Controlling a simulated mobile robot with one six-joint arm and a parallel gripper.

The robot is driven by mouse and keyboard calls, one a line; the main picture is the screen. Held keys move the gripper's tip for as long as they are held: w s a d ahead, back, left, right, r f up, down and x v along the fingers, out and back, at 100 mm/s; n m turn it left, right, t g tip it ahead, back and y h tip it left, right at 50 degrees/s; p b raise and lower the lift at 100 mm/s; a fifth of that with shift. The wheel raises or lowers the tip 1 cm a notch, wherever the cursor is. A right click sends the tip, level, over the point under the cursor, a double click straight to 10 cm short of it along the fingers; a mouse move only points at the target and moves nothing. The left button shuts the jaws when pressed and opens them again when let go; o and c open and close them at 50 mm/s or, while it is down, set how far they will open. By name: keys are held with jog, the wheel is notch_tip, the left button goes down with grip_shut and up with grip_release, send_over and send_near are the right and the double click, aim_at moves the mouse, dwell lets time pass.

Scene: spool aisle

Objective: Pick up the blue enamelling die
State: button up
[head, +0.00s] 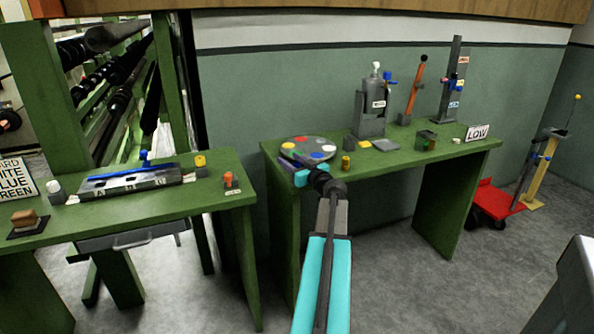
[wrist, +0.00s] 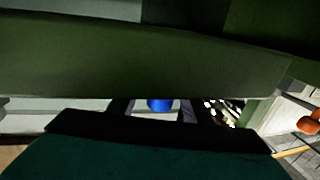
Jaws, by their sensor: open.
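A round grey plate (head: 309,143) on the right green bench carries red, yellow, white and blue round pieces. The blue piece (head: 317,155), which looks like the blue enamelling die, sits near its front edge. My gripper (head: 302,174) is at the bench's front left corner, just in front of the plate; its fingertips are hard to make out there. In the wrist view a blue rounded thing (wrist: 160,105) shows between my dark, spread fingers, apart from them. Its lower part is hidden by my gripper's body. My gripper is open and holds nothing.
A small yellow-brown cylinder (head: 346,162) stands right of my gripper. A grey press (head: 371,112) and a LOW sign (head: 477,132) stand farther along the right bench (head: 440,160). The left bench (head: 215,195) holds a long tray (head: 130,182) and an orange piece (head: 231,179). A gap separates the benches.

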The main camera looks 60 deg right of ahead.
dwell(0.3)
grip_shut()
jog(key=shift+r, duration=0.15)
jog(key=shift+r, duration=1.15)
jog(key=r+b+v, duration=0.2)
jog(key=v, duration=1.4)
jog(key=shift+r, duration=0.2)
jog(key=shift+s, duration=0.1)
